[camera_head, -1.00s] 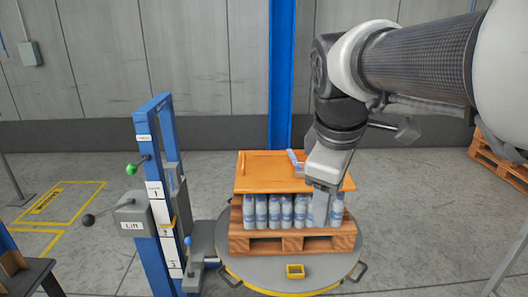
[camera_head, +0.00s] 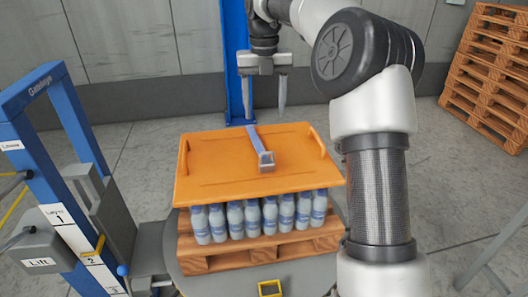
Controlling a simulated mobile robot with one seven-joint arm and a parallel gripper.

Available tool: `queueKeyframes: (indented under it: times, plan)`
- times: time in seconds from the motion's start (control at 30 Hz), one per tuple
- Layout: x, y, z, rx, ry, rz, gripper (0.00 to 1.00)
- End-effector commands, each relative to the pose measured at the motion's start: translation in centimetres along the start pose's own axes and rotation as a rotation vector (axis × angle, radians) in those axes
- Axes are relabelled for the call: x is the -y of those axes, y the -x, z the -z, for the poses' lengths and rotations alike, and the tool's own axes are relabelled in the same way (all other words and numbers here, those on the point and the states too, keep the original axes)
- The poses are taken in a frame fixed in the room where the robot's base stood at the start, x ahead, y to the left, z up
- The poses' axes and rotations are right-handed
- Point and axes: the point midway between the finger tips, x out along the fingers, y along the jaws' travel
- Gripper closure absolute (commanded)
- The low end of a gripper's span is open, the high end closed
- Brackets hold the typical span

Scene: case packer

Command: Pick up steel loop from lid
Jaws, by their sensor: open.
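The orange lid (camera_head: 215,170) lies on top of several bottles (camera_head: 262,215) standing on a wooden pallet. The steel loop (camera_head: 259,143) looks like a narrow blue-grey band lying front to back across the lid's middle, with a blocky grey piece at its near end. Its underside is hidden. My gripper (camera_head: 265,115) points down with its two fingers apart and nothing between them. In the picture it is above the lid's far edge, behind the loop and apart from it; its exact height is hard to tell.
A blue lift post (camera_head: 75,130) with numbered labels stands at the left. The pallet (camera_head: 255,252) rests on a round turntable. A blue column (camera_head: 235,60) rises behind the lid. Stacked pallets (camera_head: 490,70) stand at the right. Open floor lies between.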

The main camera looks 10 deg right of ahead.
Motion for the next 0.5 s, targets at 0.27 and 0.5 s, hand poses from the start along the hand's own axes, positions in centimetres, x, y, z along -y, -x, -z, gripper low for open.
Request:
queueKeyframes:
  times: [0.27, 0.5]
  plan:
    - [0.3, -3.4, -0.4, -0.011, 0.056, -0.008, 0.39]
    - [0.2, -8.7, -0.3, -0.012, 0.055, -0.007, 0.39]
